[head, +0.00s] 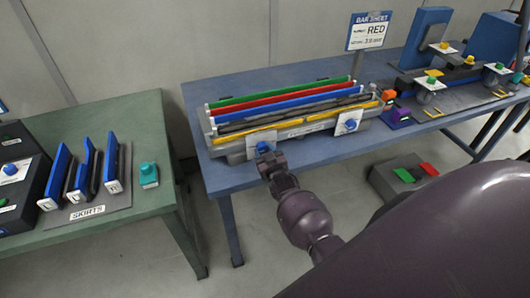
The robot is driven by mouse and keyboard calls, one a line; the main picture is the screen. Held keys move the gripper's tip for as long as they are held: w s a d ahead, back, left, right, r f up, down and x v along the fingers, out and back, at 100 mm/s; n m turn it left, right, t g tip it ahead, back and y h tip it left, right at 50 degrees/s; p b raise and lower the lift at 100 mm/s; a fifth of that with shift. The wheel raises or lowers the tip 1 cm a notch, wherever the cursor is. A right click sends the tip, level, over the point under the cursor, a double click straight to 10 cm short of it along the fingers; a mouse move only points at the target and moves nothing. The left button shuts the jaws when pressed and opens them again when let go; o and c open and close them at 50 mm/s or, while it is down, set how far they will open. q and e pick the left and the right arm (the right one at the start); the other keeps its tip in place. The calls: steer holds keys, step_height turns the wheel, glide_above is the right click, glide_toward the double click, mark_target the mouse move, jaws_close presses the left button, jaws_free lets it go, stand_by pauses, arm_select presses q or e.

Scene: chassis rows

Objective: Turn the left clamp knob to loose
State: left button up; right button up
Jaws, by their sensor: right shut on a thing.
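The left clamp knob (262,147) is blue on a white plate at the front left of a grey chassis holder (237,153) on the blue table. My right gripper (266,160) is at this knob and shut on it; the fingers and the knob's lower part are hard to make out. The knob's setting cannot be read. The right clamp knob (351,124), also blue on a white plate, is at the holder's front right, free of any gripper. My left gripper is not in view.
Green, red, blue, black and yellow bars (290,93) lie in the holder. A "BAR SHEET" sign (369,31) stands behind. A green table (150,198) with skirts is at left. Fixtures (430,80) stand at right. A grey pedal box (402,178) is on the floor.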

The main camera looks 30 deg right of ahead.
steer(key=o, duration=0.9)
steer(key=v, duration=1)
steer(key=shift+s, duration=0.4)
steer(key=shift+f, duration=0.1)
